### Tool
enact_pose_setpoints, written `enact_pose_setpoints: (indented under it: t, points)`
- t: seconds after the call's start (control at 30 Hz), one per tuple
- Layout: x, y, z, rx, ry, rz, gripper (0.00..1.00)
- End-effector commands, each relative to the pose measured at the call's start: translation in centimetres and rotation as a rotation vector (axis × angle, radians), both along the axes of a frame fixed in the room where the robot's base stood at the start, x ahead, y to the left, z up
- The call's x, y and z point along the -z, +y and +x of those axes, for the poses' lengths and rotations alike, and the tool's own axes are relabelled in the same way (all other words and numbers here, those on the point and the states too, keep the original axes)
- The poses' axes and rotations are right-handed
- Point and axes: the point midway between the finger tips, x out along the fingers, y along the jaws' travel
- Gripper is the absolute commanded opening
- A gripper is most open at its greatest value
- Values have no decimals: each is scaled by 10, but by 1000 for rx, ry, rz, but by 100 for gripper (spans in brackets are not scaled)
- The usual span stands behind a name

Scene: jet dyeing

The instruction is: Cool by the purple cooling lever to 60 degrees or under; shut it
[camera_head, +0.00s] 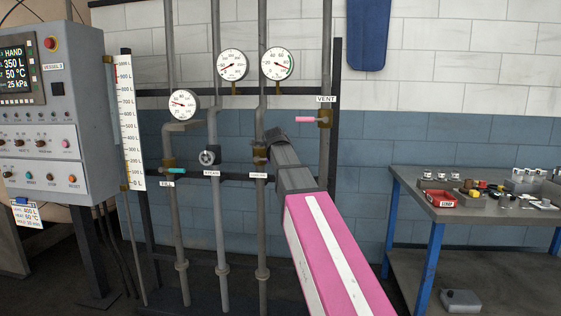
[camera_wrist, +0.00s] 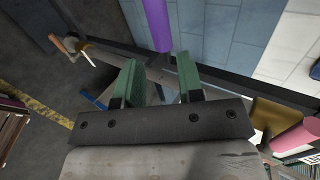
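The purple cooling lever (camera_wrist: 156,22) shows at the top of the wrist view. In the head view my gripper hides it, in front of the valve on the pipe with a small label (camera_head: 258,175). My gripper (camera_wrist: 158,62) is open, with its green fingers apart and nothing clearly between them. The lever's near end shows in the gap just past the fingertips; I cannot tell if they touch. In the head view my gripper (camera_head: 273,138) points at this pipe. The control panel display (camera_head: 16,68) reads HAND, 350 L, 50 °C and 25 kPa.
The pink vent lever (camera_head: 305,119) is to the right, the steam handwheel (camera_head: 209,157) and teal fill lever (camera_head: 176,170) to the left. Several round gauges (camera_head: 232,65) sit above. A workbench (camera_head: 460,209) with small items stands at the right.

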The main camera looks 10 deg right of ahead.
Motion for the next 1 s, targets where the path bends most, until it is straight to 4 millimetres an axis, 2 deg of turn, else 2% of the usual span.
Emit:
enact_pose_setpoints:
  t: [0.03, 0.2, 0.57, 0.67, 0.77, 0.87, 1.0]
  points:
    - [-4, 2, -7, 0, -1, 0, 35]
    - [-11, 5, -17, 0, 1, 0, 35]
    - [-12, 6, -18, 0, 2, 1, 35]
    - [-4, 5, -20, -12, 18, -14, 35]
    - [22, 4, -25, -52, 72, -59, 35]
    - [64, 3, -35, -129, 162, -133, 35]
    - [131, 1, -55, -271, 307, -249, 35]
